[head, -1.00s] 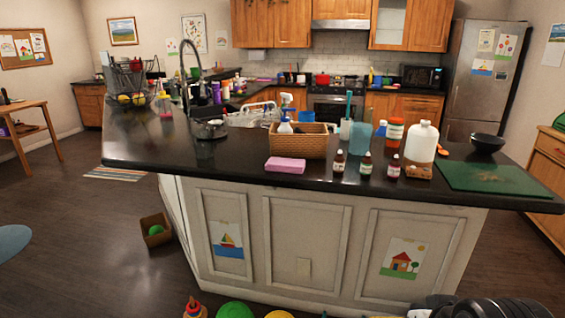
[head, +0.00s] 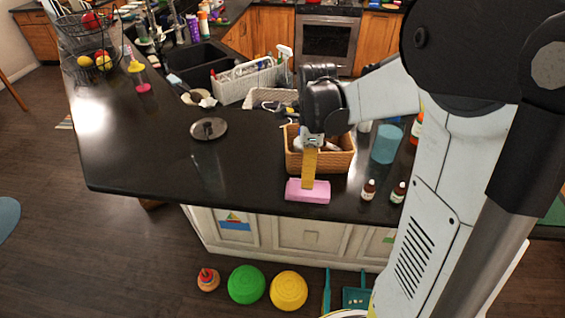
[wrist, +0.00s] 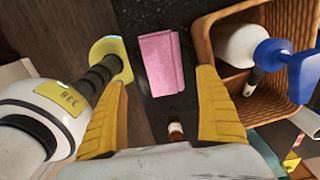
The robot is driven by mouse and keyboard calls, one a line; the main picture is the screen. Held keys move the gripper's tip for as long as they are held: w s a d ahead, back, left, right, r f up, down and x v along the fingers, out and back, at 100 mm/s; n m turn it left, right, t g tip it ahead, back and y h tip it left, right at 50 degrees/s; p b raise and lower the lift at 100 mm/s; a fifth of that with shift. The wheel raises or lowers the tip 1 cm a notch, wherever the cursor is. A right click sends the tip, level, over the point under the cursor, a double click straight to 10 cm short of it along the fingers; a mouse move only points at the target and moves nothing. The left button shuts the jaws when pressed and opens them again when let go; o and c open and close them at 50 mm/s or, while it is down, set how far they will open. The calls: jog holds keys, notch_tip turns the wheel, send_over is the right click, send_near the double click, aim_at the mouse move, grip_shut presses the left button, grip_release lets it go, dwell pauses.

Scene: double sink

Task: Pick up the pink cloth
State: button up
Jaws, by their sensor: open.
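The pink cloth (head: 307,191) lies folded at the front edge of the dark counter, just in front of the wicker basket. It also shows in the wrist view (wrist: 162,62), between and beyond my fingertips. My gripper (head: 309,172), with yellow fingers, is above the cloth and points down at it. In the wrist view my gripper (wrist: 165,105) is open, its two fingers wide apart with nothing between them. In the head view the fingertips overlap the cloth's back edge; I cannot tell whether they touch it.
The wicker basket (head: 335,160) holds a white spray bottle with a blue top (wrist: 285,62), close to my right finger. Small brown bottles (head: 369,190) stand right of the cloth, near a blue cup (head: 387,144). The counter (head: 245,185) left of the cloth is clear.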

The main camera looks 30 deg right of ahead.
aim_at(308, 190)
jog(key=f, duration=0.4)
jog(key=shift+s+d+b, duration=0.1)
jog(key=shift+s+b, duration=0.15)
jog(key=shift+b, duration=0.05)
jog(key=f, duration=0.3)
jog(key=f+b, duration=0.1)
jog(key=f, duration=0.1)
jog(key=shift+w+d+f, duration=0.2)
jog(key=shift+w, duration=0.05)
jog(key=c, duration=1.2)
